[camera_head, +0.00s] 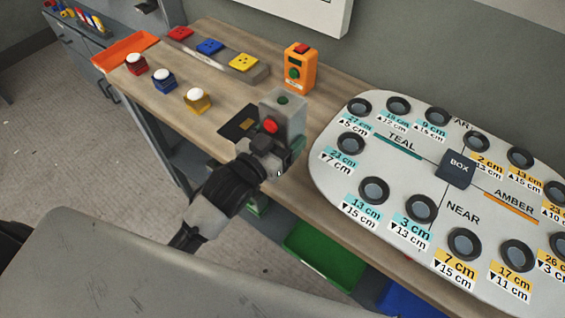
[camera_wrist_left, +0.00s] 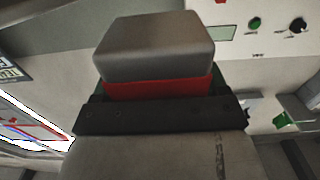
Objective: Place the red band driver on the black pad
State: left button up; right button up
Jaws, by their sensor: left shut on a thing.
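My left gripper (camera_head: 268,143) reaches in from the lower left, over the front part of the wooden bench. It is shut on the red band driver, whose grey block-shaped end (camera_wrist_left: 152,48) and red band (camera_wrist_left: 158,88) show just beyond the dark gripper edge in the wrist view. In the head view a small red part (camera_head: 270,126) shows at the gripper; the rest of the driver is mostly hidden. My right gripper is not in view.
A grey block with a green spot (camera_head: 284,102) stands close behind the gripper. An orange box (camera_head: 300,70) stands further back. Red, blue and yellow button units (camera_head: 197,99) stand to the left. A large labelled board (camera_head: 330,170) with round sockets fills the right.

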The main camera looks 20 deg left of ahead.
pick_arm(q)
notch_tip(320, 180, down, 7)
jog(key=shift+r+p, duration=0.15)
jog(key=shift+p, duration=0.35)
jog(key=shift+f, duration=0.35)
jog(key=shift+f, duration=0.15)
jog(key=o, duration=1.2)
jog(key=shift+f, duration=0.1)
